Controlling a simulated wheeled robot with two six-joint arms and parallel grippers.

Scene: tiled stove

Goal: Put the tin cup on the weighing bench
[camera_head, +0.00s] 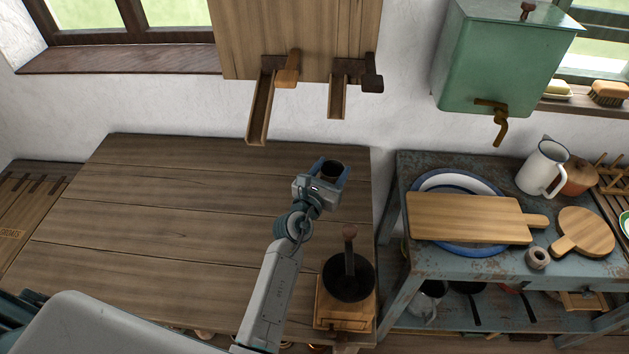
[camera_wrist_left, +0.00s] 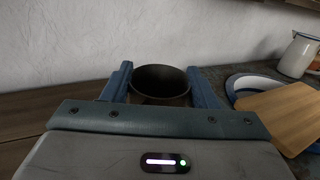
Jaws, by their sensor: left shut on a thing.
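The tin cup (camera_head: 331,169) looks dark and round, with its open mouth facing up. My left gripper (camera_head: 330,172) is shut around it, one blue finger on each side. In the left wrist view the cup (camera_wrist_left: 161,82) stands upright between the two fingers (camera_wrist_left: 161,88). The cup is over the back right part of a wooden bench (camera_head: 180,215), which I take for the weighing bench. I cannot tell whether the cup's base touches the top, as the gripper hides it. My right gripper is not in view.
A coffee grinder (camera_head: 346,285) stands at the bench's front right, beside my left arm. Two wooden chutes (camera_head: 261,105) hang above the back edge. A blue side table (camera_head: 400,215) at right holds boards, a plate and a white jug (camera_head: 540,168). The bench's left half is clear.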

